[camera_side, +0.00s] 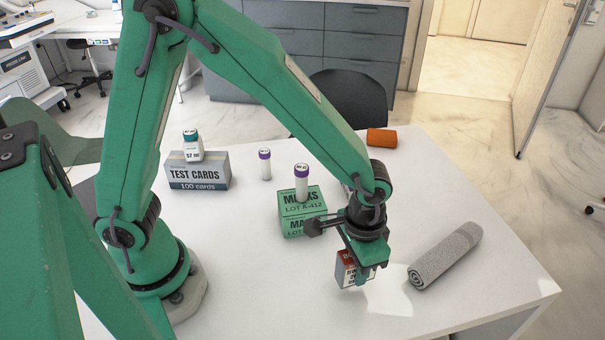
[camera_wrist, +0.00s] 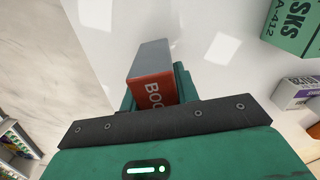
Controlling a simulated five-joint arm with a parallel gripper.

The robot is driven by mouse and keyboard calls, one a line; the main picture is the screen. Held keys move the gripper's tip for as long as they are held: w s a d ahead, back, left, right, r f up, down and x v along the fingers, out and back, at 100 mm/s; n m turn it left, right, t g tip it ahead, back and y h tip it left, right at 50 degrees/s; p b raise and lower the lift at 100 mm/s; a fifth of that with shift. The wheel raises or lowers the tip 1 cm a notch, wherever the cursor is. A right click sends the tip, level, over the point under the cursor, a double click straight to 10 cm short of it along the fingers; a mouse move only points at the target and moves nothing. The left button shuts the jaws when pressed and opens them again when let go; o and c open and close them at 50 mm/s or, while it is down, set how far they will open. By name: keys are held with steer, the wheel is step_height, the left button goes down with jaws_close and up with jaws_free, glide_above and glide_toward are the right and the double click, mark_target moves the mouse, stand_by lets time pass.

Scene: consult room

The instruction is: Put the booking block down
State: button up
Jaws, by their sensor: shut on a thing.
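The booking block (camera_side: 346,268) has a red top part and a pale lower part with print. My gripper (camera_side: 360,276) is shut on it, low over the white table. I cannot tell whether its underside touches the table. In the wrist view the block (camera_wrist: 152,75) stands out from between the green jaws (camera_wrist: 157,92), with its red lettered face and grey side showing. Part of the block is hidden by the jaws in both views.
A green masks box (camera_side: 300,212) with a purple-capped tube (camera_side: 301,183) on it stands left of my gripper. A rolled grey towel (camera_side: 445,256) lies to the right. A test cards box (camera_side: 198,171), another tube (camera_side: 265,164) and an orange roll (camera_side: 381,136) are farther back. The front table is clear.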

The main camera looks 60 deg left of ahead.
steer(key=shift+w+f, duration=0.1)
steer(key=shift+f, duration=0.05)
steer(key=shift+f, duration=1.7)
steer(key=shift+f, duration=0.2)
steer(key=o, duration=1.1)
steer(key=shift+r, duration=3.9)
